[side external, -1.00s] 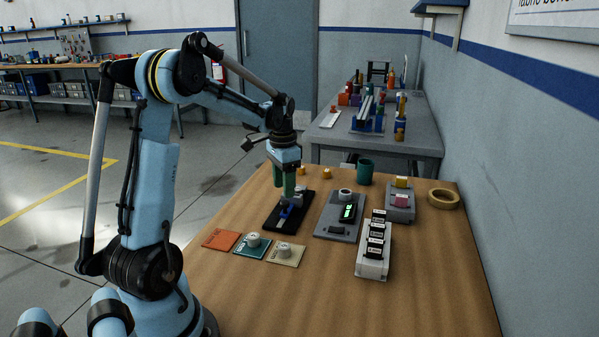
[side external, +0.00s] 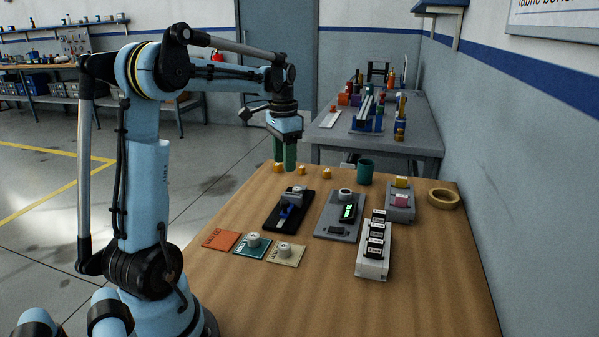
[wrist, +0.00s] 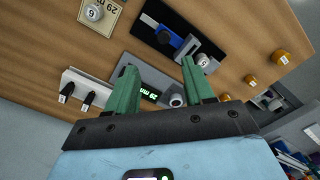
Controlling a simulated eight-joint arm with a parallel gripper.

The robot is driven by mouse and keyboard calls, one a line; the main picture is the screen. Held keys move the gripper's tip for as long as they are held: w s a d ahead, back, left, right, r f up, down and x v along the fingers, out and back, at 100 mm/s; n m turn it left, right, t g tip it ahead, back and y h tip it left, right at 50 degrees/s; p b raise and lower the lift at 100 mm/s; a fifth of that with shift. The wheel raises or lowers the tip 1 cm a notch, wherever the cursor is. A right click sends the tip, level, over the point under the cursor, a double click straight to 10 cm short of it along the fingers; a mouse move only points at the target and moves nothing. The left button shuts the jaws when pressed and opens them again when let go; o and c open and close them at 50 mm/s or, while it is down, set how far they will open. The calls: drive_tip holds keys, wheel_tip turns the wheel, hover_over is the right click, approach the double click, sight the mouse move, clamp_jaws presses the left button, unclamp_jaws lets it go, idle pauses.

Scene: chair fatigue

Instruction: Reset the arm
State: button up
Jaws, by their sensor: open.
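My gripper (side external: 284,153) hangs above the far left part of the wooden table, its two green fingers pointing down. In the wrist view the fingers (wrist: 158,85) are wide apart with nothing between them. Below and a little to the right, apart from the gripper, is a black fixture (side external: 289,211) with a blue piece and a grey block. It also shows in the wrist view (wrist: 210,50). My upper arm stands nearly upright, and my forearm reaches roughly level to the right.
Beside the fixture are a grey device with a green display (side external: 340,214), a white rack of black pieces (side external: 374,262), several flat cards (side external: 221,240), yellow knobs (side external: 326,173), a green cup (side external: 365,171) and a tape roll (side external: 444,198). The table's front is clear. A wall stands at right.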

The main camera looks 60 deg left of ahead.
drive_tip(key=s+d+f+t, duration=0.1)
drive_tip(key=s+d+t, duration=0.1)
drive_tip(key=d, duration=1.1)
drive_tip(key=s+d+f+t, duration=0.1)
drive_tip(key=d+t, duration=0.4)
drive_tip(key=d, duration=0.8)
drive_tip(key=shift+s+f, duration=0.3)
drive_tip(key=shift+s, duration=0.6)
drive_tip(key=shift+o, duration=0.2)
